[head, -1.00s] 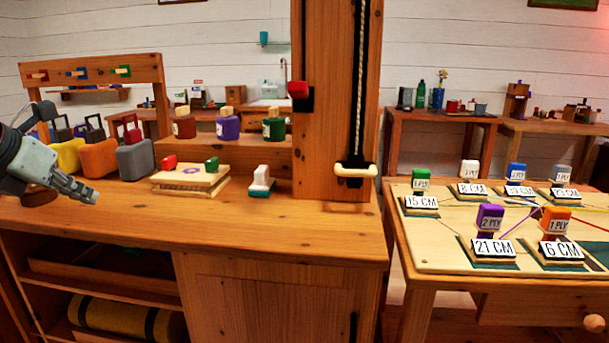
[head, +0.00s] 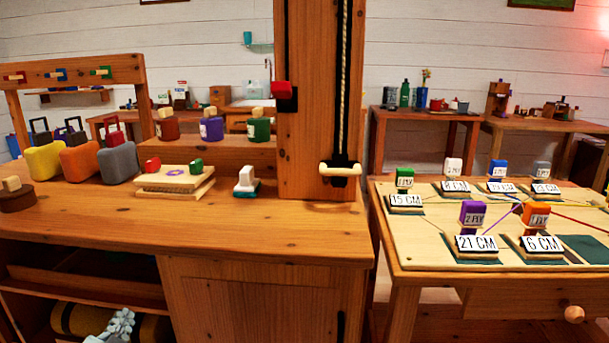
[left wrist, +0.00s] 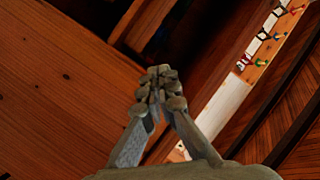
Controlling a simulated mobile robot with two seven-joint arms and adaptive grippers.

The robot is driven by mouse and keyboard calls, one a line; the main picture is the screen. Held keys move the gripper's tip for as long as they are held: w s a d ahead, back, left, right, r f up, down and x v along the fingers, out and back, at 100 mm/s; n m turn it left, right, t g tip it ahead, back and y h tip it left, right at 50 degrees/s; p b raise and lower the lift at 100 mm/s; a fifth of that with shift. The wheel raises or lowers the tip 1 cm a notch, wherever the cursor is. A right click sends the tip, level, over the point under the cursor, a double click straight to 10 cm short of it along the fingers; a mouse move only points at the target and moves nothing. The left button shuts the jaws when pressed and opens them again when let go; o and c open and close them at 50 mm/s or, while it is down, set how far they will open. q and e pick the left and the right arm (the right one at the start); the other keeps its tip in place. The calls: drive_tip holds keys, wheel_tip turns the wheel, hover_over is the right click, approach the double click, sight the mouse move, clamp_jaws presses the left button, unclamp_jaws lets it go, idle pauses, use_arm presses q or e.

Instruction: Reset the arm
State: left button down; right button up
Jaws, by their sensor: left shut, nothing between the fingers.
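My left gripper (head: 120,322) shows at the bottom left of the head view, low in front of the workbench's open lower shelves. Its fingers are together with nothing between them. In the left wrist view the closed fingertips (left wrist: 160,82) point up the picture, with wooden surfaces beyond them. My right gripper is in neither view.
The wooden workbench (head: 300,235) holds orange, yellow and grey containers, jars and a stacked board (head: 175,182). A wooden post (head: 310,100) rises from it. A second table (head: 415,255) at right carries labelled blocks. A yellow roll (head: 75,318) lies on the low shelf.

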use_arm(q)
drive_tip(key=s+d+f+n+g+h, duration=0.1)
drive_tip(key=s+d+f+g, duration=0.1)
drive_tip(key=s+f+g, duration=0.2)
drive_tip(key=s+d+f+n+g+h+p, duration=0.1)
drive_tip(key=s+d+f+g, duration=0.1)
drive_tip(key=s+f, duration=0.9)
drive_tip(key=s+d+f+n+g+h+p, duration=0.1)
drive_tip(key=s+f+g, duration=0.4)
drive_tip(key=f, duration=0.5)
drive_tip(key=shift+s+d+f+n+g, duration=0.3)
drive_tip(key=shift+s+d+n, duration=0.2)
drive_tip(key=shift+s+d, duration=0.55)
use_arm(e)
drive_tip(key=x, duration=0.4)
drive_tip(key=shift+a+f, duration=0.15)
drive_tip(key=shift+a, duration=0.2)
use_arm(q)
drive_tip(key=shift+s+a, duration=0.1)
